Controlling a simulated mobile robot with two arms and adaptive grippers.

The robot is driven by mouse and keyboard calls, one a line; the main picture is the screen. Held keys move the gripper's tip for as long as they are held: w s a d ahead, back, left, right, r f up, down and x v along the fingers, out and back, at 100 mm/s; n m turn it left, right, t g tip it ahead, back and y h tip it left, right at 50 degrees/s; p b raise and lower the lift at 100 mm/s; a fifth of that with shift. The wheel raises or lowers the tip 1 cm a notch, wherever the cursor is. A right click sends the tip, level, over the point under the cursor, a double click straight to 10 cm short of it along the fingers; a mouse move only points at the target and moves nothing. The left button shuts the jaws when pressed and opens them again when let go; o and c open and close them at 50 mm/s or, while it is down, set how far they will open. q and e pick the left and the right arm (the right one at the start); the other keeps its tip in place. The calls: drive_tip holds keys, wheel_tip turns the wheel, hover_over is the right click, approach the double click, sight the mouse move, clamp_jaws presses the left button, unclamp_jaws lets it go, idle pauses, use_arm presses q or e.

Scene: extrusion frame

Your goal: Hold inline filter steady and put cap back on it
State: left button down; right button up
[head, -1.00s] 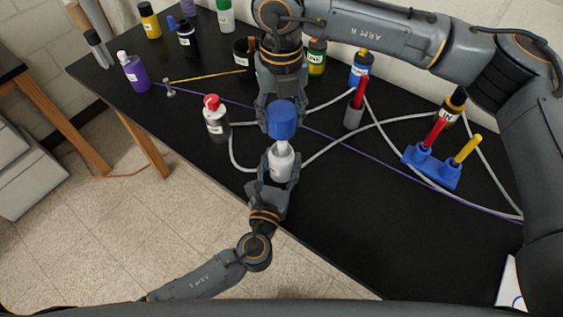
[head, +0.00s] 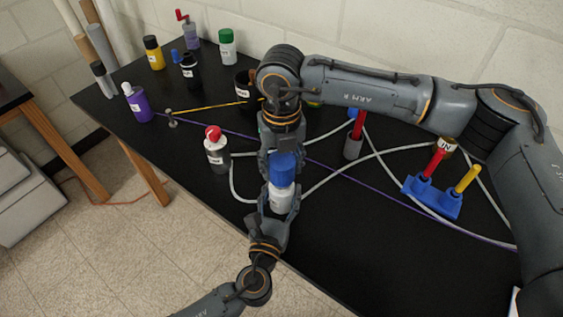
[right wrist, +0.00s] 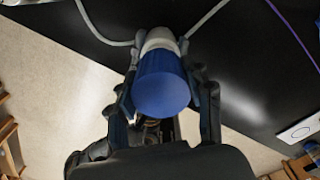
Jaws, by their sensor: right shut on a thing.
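The inline filter (head: 281,199) is a white, bottle-shaped body near the front edge of the black table. My left gripper (head: 275,208) comes from below with its fingers on both sides of the body, shut on it. The blue cap (head: 284,170) sits over the filter's top, and the spout is hidden. My right gripper (head: 282,163) is shut on the cap from above. In the right wrist view the cap (right wrist: 162,85) is between the fingers, with the white filter (right wrist: 160,41) directly beyond it. Whether the cap is fully seated cannot be told.
A white bottle with a red top (head: 216,149) stands close left of the filter. A blue holder (head: 432,196) with red and yellow tools is at right. Grey tubing (head: 328,178) and a purple cord (head: 385,193) cross the table. Several bottles stand at the back.

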sight(282, 193)
drive_tip(key=shift+f, duration=0.85)
drive_tip(key=shift+f, duration=0.55)
